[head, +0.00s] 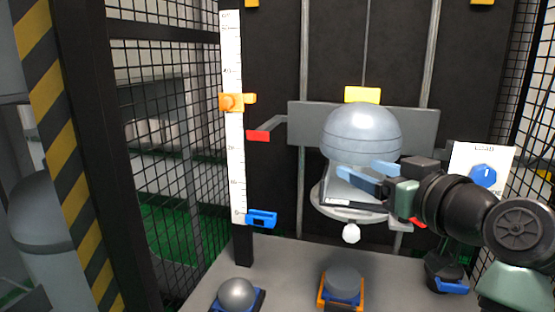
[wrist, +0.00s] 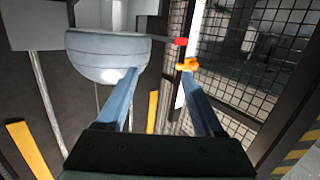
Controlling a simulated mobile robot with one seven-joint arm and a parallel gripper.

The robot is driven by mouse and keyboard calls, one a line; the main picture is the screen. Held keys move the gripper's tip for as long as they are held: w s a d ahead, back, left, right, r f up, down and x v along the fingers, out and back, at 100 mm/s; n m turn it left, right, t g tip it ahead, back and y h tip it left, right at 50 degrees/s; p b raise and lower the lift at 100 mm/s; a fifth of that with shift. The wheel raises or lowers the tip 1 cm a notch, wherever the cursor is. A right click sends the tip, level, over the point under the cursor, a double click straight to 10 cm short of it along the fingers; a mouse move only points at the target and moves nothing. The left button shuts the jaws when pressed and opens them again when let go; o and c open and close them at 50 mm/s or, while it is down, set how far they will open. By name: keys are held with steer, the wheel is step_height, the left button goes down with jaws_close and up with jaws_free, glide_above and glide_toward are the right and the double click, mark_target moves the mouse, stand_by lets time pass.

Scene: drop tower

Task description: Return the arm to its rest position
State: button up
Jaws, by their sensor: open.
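My gripper (head: 357,168) has two blue fingers spread apart, with nothing between them. My arm reaches in from the right in the head view, and the fingers point left. They overlap the lower part of a grey-blue rounded dome (head: 361,130) on the tower's carriage. In the wrist view the gripper (wrist: 160,74) is also open, and the dome (wrist: 105,52) is at the upper left, beside the left fingertip. I cannot tell whether that finger touches it. Part of the carriage's round plate (head: 330,207) is hidden by the gripper.
A white scale (head: 232,150) with an orange slider (head: 232,102) and a blue slider (head: 262,219) stands left of the carriage. Mesh walls flank the tower.

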steer(key=s+a+r+m+t+h, duration=0.25)
steer(key=s+a+r+t, duration=0.4)
steer(key=s+r, duration=0.4)
steer(key=s+a+r+m+t+h, duration=0.25)
steer(key=s+a+r+t, duration=0.25)
steer(key=s+a+r, duration=0.5)
step_height(320, 180, up, 35)
steer(key=d+p, duration=0.2)
steer(key=p, duration=3.4)
steer(key=shift+d+n+h, duration=0.2)
steer(key=shift+n+h, duration=0.1)
steer(key=shift+s, duration=0.1)
